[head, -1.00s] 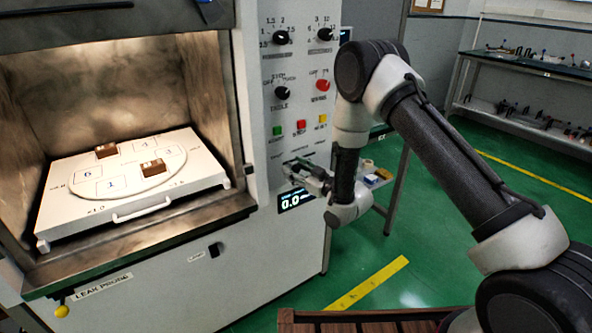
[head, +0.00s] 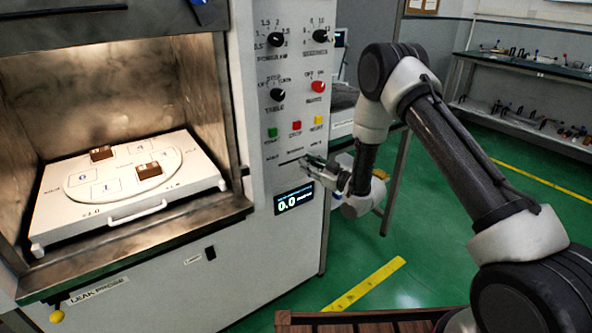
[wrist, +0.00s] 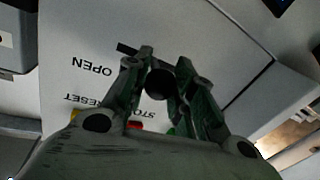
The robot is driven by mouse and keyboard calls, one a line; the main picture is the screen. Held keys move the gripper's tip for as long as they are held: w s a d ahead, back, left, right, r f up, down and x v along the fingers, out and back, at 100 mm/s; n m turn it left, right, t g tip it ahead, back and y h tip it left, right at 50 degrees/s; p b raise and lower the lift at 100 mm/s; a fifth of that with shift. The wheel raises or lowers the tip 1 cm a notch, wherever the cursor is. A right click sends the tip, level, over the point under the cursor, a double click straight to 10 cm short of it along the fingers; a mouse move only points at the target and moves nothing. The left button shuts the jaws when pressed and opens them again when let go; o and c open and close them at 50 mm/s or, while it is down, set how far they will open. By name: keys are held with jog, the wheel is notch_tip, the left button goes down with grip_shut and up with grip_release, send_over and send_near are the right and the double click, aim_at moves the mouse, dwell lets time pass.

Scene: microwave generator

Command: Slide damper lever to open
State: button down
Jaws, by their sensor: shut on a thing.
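The damper lever has a dark round knob (wrist: 160,84), seen in the wrist view. My gripper (wrist: 160,70) has its two fingers closed on either side of this knob. A black slot (wrist: 126,48) shows to the left of the fingers, near the upside-down OPEN label (wrist: 92,66). In the head view my gripper (head: 308,165) is at the control panel's right part, just above the display. A dark slot line (head: 290,162) shows left of it. The lever itself is hidden by the fingers there.
Green, red and yellow buttons (head: 296,126) sit just above my gripper, with rotary knobs (head: 276,39) higher. The lit display (head: 294,198) reads 0.0 below. The open cavity at left holds a white tray (head: 120,212) with two brown blocks. A side table stands behind my wrist.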

jog(key=shift+w+d, duration=0.45)
jog(key=shift+d, duration=0.2)
jog(key=shift+w+d, duration=0.45)
jog(key=shift+d, duration=0.2)
jog(key=c, duration=1.1)
grip_release()
jog(key=shift+d, duration=0.1)
jog(key=shift+c, duration=0.2)
jog(key=v, duration=1.2)
